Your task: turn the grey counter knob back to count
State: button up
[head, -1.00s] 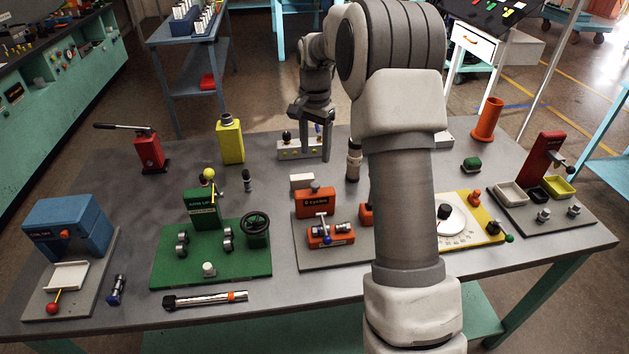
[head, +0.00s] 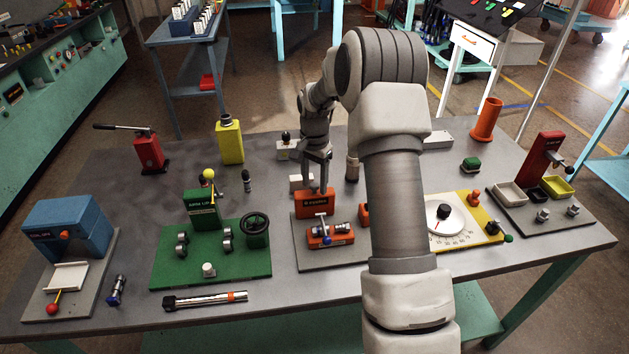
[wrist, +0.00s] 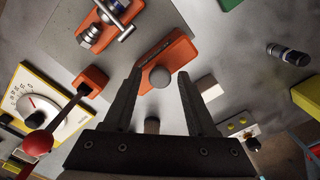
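The grey counter knob (wrist: 160,77) is a small round cap on top of the orange counter block (wrist: 172,54). In the head view the orange counter block (head: 315,203), with a dark label on its front, stands at the back of a grey plate; my fingers hide its knob there. My gripper (head: 318,188) points down over the block. In the wrist view my gripper (wrist: 159,72) is open, with one finger on each side of the knob and a visible gap on both sides. I cannot tell whether the fingertips reach down to the knob's level.
An orange clamp (head: 330,236) with a metal fitting and blue-tipped lever sits in front of the block. A red-ball lever (wrist: 38,141) and a white dial (head: 447,219) are beside it. A green fixture (head: 210,250) stands left. A small white block (head: 297,183) is just behind.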

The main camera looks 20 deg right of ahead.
grip_shut()
